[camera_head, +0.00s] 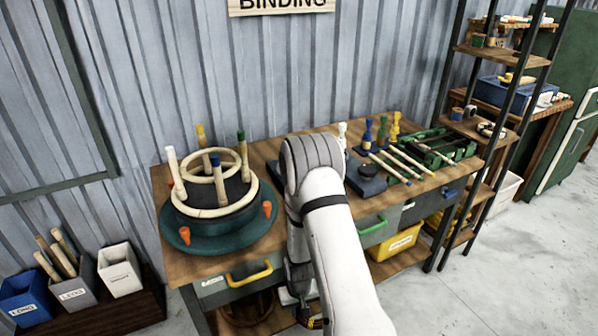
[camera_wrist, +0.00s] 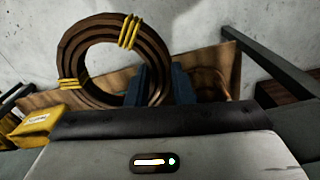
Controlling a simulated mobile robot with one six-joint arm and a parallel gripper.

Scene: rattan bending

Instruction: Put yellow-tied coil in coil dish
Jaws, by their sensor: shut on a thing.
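The yellow-tied coil (camera_wrist: 72,57) is a dark brown ring of several turns, bound with yellow ties at its upper right and lower left. It stands upright in the wrist view. My gripper (camera_wrist: 160,84) is shut on the coil's right side, with a blue-grey finger on either side of the rim. In the head view my own arm hides most of the gripper, low in front of the workbench. I cannot pick out the coil dish for certain in either view. A round brown container (camera_head: 252,306) shows partly under the bench, behind my arm.
The workbench (camera_head: 290,240) carries a round frame with pegs (camera_head: 210,195) at left and a green rack (camera_head: 440,147) at right. A yellow drawer handle (camera_head: 250,275) and a yellow bin (camera_head: 396,242) are near my arm. Grey floor lies open at right.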

